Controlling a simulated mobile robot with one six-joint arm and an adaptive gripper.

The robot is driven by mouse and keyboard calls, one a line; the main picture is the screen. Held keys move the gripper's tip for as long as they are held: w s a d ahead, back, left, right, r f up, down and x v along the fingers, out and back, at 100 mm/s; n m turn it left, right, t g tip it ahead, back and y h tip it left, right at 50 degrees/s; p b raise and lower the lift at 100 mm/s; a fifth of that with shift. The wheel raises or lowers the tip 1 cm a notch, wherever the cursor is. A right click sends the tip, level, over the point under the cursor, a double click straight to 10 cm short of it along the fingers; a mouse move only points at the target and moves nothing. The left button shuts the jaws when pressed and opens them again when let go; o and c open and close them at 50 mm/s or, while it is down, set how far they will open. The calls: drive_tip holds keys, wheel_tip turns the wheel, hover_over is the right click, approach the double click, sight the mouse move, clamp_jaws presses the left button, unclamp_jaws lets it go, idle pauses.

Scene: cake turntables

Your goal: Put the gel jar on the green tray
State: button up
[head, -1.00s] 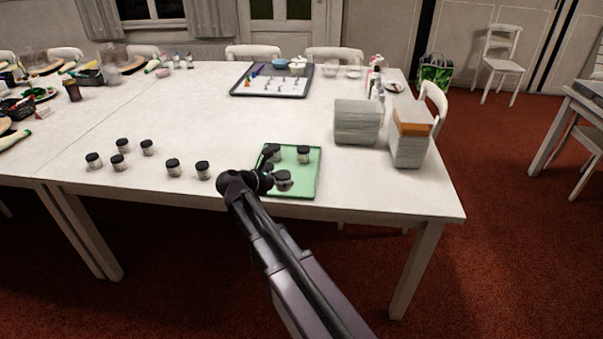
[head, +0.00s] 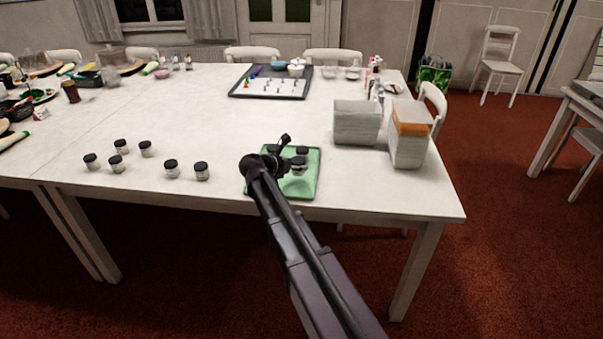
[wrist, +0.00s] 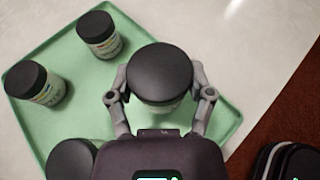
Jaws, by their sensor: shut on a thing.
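My gripper (wrist: 160,98) is shut on a gel jar with a black lid (wrist: 159,72). The fingers grip it from both sides. In the head view the held jar (head: 298,167) is over the right part of the green tray (head: 309,184). I cannot tell whether its base touches the tray (wrist: 52,52). Two other black-lidded jars stand upright on the tray in the wrist view, one at the top (wrist: 99,34) and one at the left (wrist: 34,83). Another black lid (wrist: 72,160) shows at the lower left, partly hidden by my gripper.
Several similar jars (head: 171,169) stand on the white table (head: 210,130) left of the tray. A dark-rimmed tray with small items (head: 270,94) lies farther back.

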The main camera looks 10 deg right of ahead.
sight(293, 172)
drive_tip(key=shift+f, duration=0.1)
drive_tip(key=shift+f+b, duration=1.7)
drive_tip(key=shift+b, duration=0.1)
drive_tip(key=shift+f, duration=0.15)
drive_tip(key=o, duration=1.1)
drive_tip(key=shift+o, duration=0.2)
drive_tip(key=shift+r, duration=0.3)
drive_tip(key=p+v, duration=0.4)
drive_tip(key=v, duration=0.8)
drive_tip(key=shift+p, duration=0.35)
